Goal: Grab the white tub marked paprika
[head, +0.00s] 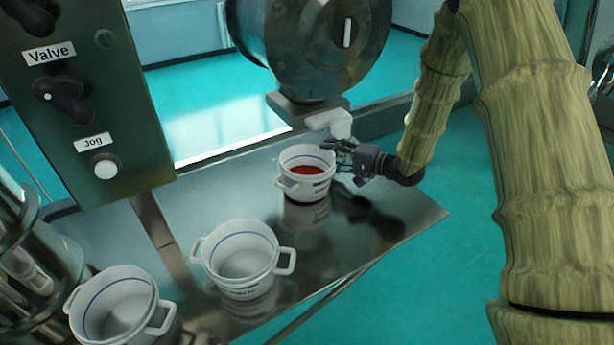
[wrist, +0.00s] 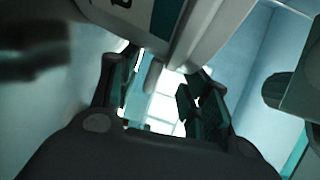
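A white tub (head: 293,187) with red powder inside stands on the metal table under the spout. Its label has dark print too small to read. My gripper (head: 340,156) is at the tub's right side, close to its rim. In the wrist view, the tub's pale wall with dark print (wrist: 200,25) fills the upper middle. My gripper's fingers (wrist: 160,78) are spread apart there, with a small grey handle-like part (wrist: 152,75) between them and gaps on either side. The tub's right handle is hidden behind the gripper in the head view.
Two other white two-handled tubs, one in the front middle (head: 240,262) and one at front left (head: 112,310), look empty. The spout (head: 329,124) hangs above the red-filled tub. A control panel (head: 85,100) stands at left. The table's right corner is clear.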

